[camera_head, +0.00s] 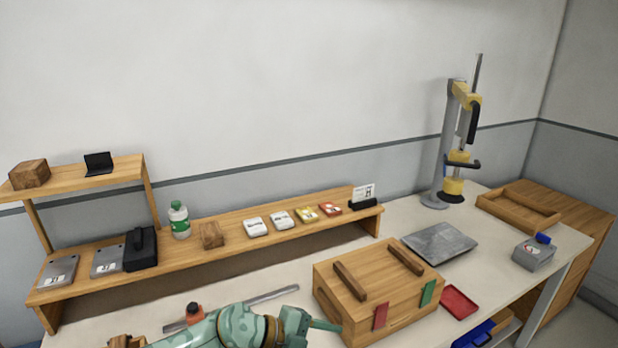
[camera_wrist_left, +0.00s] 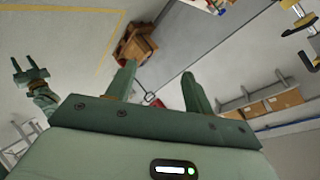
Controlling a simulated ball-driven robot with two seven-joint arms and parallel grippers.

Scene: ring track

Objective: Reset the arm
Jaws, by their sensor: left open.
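My left arm comes in along the bottom of the head view, and its gripper (camera_head: 318,324) is just in front of the wooden box. In the left wrist view my left gripper (camera_wrist_left: 158,69) has its two green fingers spread apart with nothing between them. My right gripper (camera_wrist_left: 24,61) shows at the left edge of the left wrist view, raised away from the bench, with its fingers apart and empty. My right arm is not in the head view.
A wooden box (camera_head: 372,284) with two bars on its lid stands close to my left gripper. A red tray (camera_head: 459,302) and a grey plate (camera_head: 440,243) lie right of it. A long shelf (camera_head: 218,255) with several items runs behind. A yellow press (camera_head: 458,150) stands back right.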

